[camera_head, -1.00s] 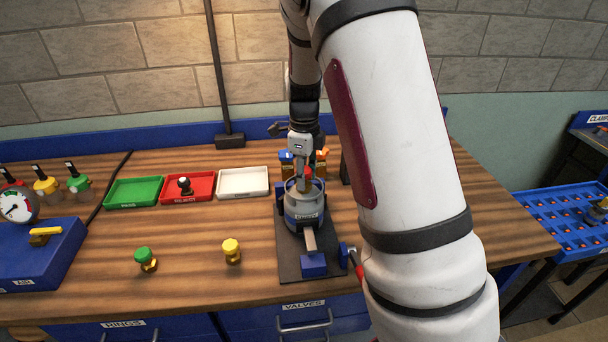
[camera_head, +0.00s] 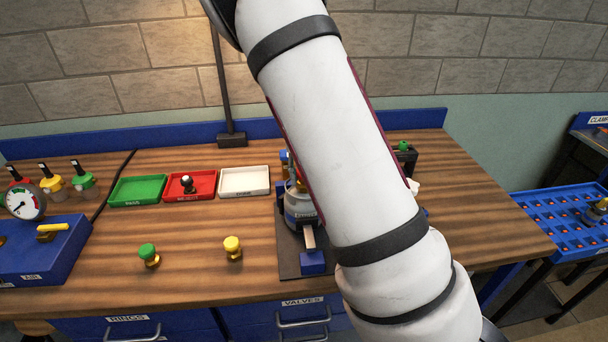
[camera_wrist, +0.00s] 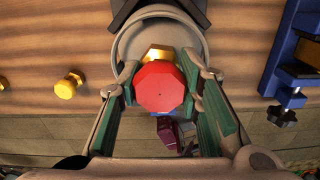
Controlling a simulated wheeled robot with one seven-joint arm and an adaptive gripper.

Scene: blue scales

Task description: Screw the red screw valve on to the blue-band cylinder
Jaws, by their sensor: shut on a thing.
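The red screw valve (camera_wrist: 160,88) is between my gripper's two green-padded fingers (camera_wrist: 162,86) in the wrist view, with my gripper shut on it. A gold part (camera_wrist: 159,53) shows just beside its red head. The grey cylinder (camera_wrist: 128,45) lies directly behind the valve in that view. In the head view the cylinder (camera_head: 298,213) stands upright in a fixture on a dark base plate (camera_head: 290,262), partly covered by my arm. My arm hides my gripper there. I cannot tell how far the valve sits in the cylinder's top.
A green-topped valve (camera_head: 148,255) and a yellow-topped valve (camera_head: 233,248) stand on the bench to the left. Green (camera_head: 138,191), red (camera_head: 210,183) and white (camera_head: 244,181) trays lie behind them. A blue box (camera_head: 40,250) and gauge (camera_head: 25,202) are far left. Open bench lies between.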

